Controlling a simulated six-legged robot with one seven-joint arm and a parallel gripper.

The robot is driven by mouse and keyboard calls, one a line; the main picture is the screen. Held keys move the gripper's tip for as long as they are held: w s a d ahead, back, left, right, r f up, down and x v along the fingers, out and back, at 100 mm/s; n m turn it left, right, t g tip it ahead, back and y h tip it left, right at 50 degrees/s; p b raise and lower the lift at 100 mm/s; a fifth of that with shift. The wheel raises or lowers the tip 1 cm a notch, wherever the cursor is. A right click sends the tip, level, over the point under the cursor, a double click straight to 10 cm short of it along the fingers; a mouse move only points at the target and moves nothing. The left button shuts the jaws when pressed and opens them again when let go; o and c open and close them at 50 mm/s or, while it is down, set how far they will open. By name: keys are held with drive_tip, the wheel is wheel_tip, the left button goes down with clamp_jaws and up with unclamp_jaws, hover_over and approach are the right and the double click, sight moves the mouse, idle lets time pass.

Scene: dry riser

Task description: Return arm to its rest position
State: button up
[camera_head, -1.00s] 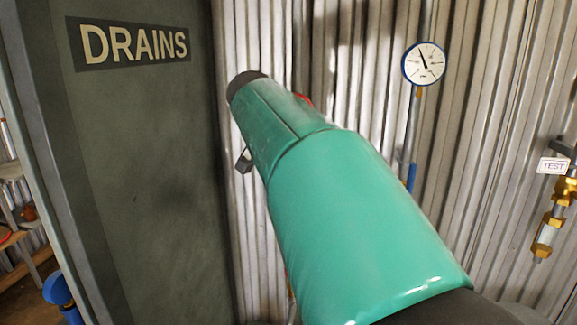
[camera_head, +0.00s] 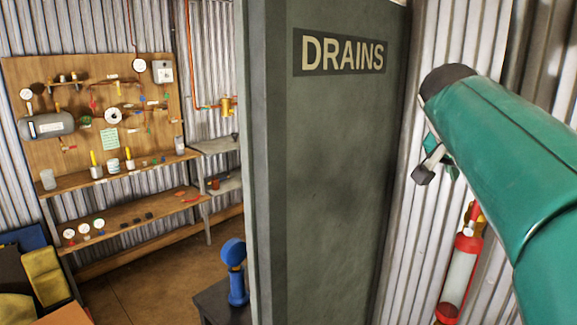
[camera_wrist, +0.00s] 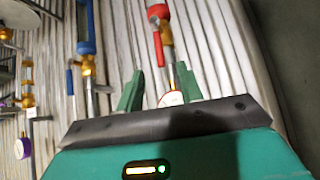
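My arm reaches in from the right edge of the head view in a green sleeve. The end of my gripper (camera_head: 428,165) shows only partly below the dark end of the sleeve, in front of the corrugated wall. In the wrist view my gripper (camera_wrist: 159,76) has its two green fingers standing apart. A small gauge (camera_wrist: 170,99) and a thin pipe show between the fingers, seemingly beyond them. I see no object held.
A green panel marked DRAINS (camera_head: 330,180) stands close left of my arm. A red-and-white cylinder (camera_head: 460,270) is on the wall below my arm. A blue post-like object (camera_head: 235,272) stands left of the panel.

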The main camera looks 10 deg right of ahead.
drive_tip(key=s+a+f+n+y, duration=0.3)
drive_tip(key=s+a+f+n, duration=0.3)
drive_tip(key=a+f, duration=0.5)
drive_tip(key=s+a+f+n+t+y, duration=0.1)
drive_tip(key=s+a+f+n+y, duration=0.3)
drive_tip(key=a+f, duration=0.8)
drive_tip(key=s+f+n, duration=0.2)
drive_tip(key=s, duration=0.2)
drive_tip(key=shift+s+a+y, duration=0.2)
drive_tip(key=shift+s+y, duration=0.1)
drive_tip(key=shift+f, duration=0.1)
